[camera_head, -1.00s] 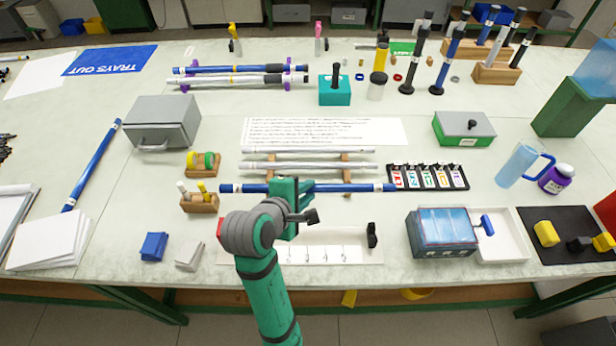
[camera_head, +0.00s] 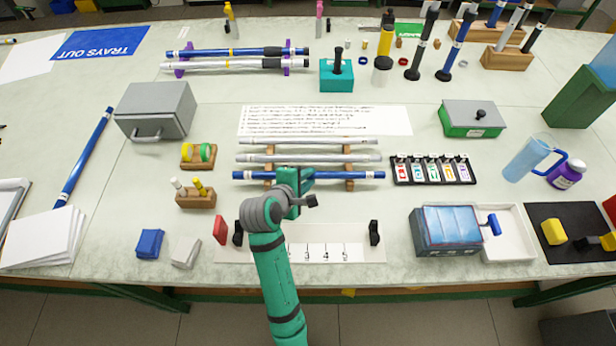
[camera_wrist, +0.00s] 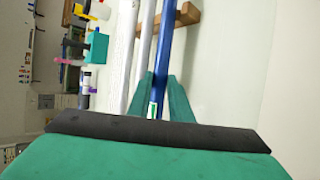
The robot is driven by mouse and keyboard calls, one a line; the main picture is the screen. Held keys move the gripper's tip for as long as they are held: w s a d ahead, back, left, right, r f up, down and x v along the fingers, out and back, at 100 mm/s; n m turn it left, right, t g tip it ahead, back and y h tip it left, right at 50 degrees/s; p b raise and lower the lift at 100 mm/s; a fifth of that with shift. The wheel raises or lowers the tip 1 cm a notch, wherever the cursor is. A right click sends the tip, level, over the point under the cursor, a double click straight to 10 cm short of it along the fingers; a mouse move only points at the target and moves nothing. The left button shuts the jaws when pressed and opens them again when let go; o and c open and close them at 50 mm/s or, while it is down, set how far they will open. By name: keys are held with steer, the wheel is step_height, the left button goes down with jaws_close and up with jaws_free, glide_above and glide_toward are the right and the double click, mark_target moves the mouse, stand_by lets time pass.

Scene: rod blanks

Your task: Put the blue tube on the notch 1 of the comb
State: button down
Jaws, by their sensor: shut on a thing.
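My gripper (camera_head: 298,180) is shut on the blue tube (camera_head: 345,175), near its middle. In the wrist view the tube (camera_wrist: 163,60) runs away between the two green fingers. The tube lies level, left to right, across the near part of a two-rail wooden rack (camera_head: 350,186), which I take as the comb. It is in front of two silver tubes (camera_head: 310,157) on the rack. A rail (camera_wrist: 188,17) shows under or beside the tube in the wrist view. I cannot tell whether the tube rests in a notch or is just above it; notch numbers are unreadable.
A white numbered board (camera_head: 340,252) with black end posts lies in front, partly behind my arm. A row of coloured labels in a black tray (camera_head: 432,170) is close to the tube's right end. Wooden blocks with small parts (camera_head: 196,198) stand left. A printed sheet (camera_head: 395,120) lies behind.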

steer(key=shift+s+f, duration=0.1)
steer(key=shift+f, duration=0.1)
steer(key=shift+f, duration=0.15)
steer(key=c, duration=1.6)
jaws_free()
steer(key=v, duration=1.2)
